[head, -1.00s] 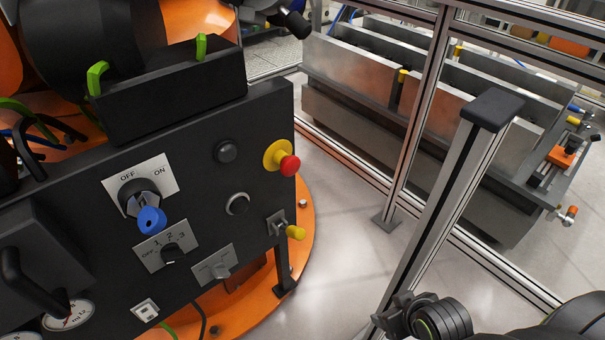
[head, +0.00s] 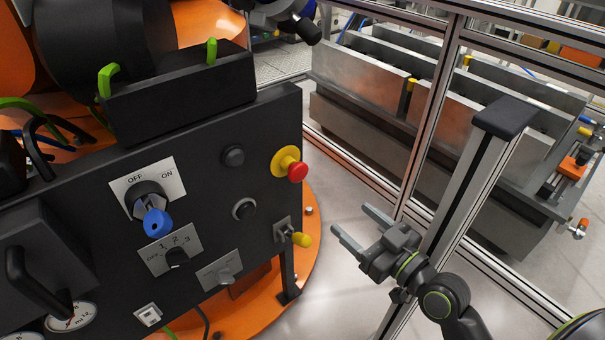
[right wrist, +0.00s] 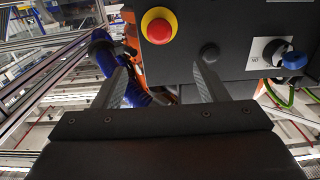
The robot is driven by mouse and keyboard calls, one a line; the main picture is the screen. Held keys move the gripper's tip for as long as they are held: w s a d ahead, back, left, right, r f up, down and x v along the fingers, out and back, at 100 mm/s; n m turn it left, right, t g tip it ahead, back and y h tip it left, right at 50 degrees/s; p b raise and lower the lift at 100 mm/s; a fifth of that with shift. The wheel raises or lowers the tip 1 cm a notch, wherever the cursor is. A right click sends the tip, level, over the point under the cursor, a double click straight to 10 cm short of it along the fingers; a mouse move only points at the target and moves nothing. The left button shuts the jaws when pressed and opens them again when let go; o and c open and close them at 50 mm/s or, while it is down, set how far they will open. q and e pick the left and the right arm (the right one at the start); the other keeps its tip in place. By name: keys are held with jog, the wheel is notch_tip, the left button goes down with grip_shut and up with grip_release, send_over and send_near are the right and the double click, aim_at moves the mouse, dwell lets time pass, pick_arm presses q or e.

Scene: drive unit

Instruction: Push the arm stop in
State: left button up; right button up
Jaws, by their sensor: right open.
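The arm stop appears to be the red mushroom button (head: 297,172) on a yellow collar, at the right edge of the black control panel (head: 100,200). In the right wrist view the red button (right wrist: 159,31) shows at the top, ahead of the fingers. It stands out from its collar in the head view. My right gripper (head: 353,226) is open and empty, to the right of and below the button, apart from the panel. Its two fingers also show in the right wrist view (right wrist: 164,82). My left gripper is not in view.
The panel also carries a blue key switch (head: 155,222), a selector knob (head: 176,257), round black buttons and a yellow-tipped knob (head: 301,239) below the red button. A metal post (head: 455,185) with a black cap stands right behind my right arm. Open floor lies between panel and fence.

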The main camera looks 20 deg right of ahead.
aim_at(301, 174)
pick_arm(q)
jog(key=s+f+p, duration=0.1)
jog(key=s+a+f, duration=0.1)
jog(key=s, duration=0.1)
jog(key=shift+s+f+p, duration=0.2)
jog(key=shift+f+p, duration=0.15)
pick_arm(e)
jog(key=x, duration=1.7)
jog(key=shift+w+a+r, duration=0.1)
jog(key=shift+w+r, duration=0.1)
jog(key=shift+c, duration=0.4)
